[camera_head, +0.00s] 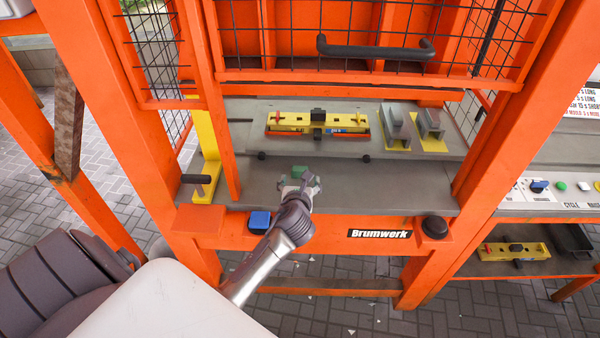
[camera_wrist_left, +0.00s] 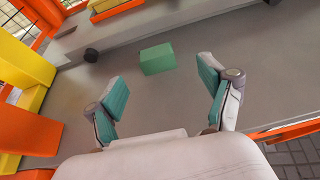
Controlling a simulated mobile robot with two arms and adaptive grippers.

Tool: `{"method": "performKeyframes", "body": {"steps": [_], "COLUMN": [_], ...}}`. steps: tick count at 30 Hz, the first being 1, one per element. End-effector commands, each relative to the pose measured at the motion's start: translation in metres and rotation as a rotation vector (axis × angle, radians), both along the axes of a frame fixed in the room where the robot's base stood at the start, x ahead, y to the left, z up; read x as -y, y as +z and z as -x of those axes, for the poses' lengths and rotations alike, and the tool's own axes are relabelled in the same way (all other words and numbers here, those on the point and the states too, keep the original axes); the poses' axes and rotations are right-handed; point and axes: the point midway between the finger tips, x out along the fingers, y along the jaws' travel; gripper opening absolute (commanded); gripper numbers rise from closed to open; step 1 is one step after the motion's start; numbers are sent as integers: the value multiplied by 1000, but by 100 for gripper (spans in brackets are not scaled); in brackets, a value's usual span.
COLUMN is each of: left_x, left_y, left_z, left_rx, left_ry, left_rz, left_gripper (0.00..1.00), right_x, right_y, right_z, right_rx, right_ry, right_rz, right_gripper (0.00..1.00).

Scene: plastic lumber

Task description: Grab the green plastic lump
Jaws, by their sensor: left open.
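The green plastic lump (camera_head: 299,171) is a small block on the grey bed of the orange machine in the head view. In the left wrist view the lump (camera_wrist_left: 157,59) lies ahead of the fingertips, between their lines and clear of both. My left gripper (camera_head: 300,185) is just in front of the lump and partly covers it in the head view. Its teal-padded fingers are spread with nothing between them, as the left wrist view also shows (camera_wrist_left: 165,88). My right gripper is not in view.
The orange frame posts (camera_head: 490,150) stand on both sides, with a mesh guard (camera_head: 380,40) above. A yellow mould (camera_head: 318,123) and grey blocks (camera_head: 396,125) sit behind on a raised plate. A yellow lever post (camera_head: 207,150) stands left. The bed right of the gripper is clear.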

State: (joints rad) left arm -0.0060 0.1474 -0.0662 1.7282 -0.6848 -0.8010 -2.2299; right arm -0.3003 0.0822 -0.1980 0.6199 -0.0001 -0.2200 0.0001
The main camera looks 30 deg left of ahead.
Motion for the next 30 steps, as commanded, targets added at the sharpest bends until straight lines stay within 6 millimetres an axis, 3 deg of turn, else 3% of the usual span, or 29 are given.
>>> {"method": "performKeyframes", "body": {"steps": [16,25,26,30], "left_x": [-33,-35,-35,-35], "left_y": [-19,-21,-21,-21], "left_z": [-48,-52,-52,-52], "left_rx": [0,1,1,0], "left_ry": [2,0,0,0], "left_rz": [4,3,3,4], "left_gripper": [81,81,80,56], "right_x": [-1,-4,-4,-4], "right_y": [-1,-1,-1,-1], "right_z": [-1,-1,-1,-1], "right_rx": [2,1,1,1], "right_ry": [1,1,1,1], "right_rz": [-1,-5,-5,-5], "right_gripper": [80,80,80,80]}}
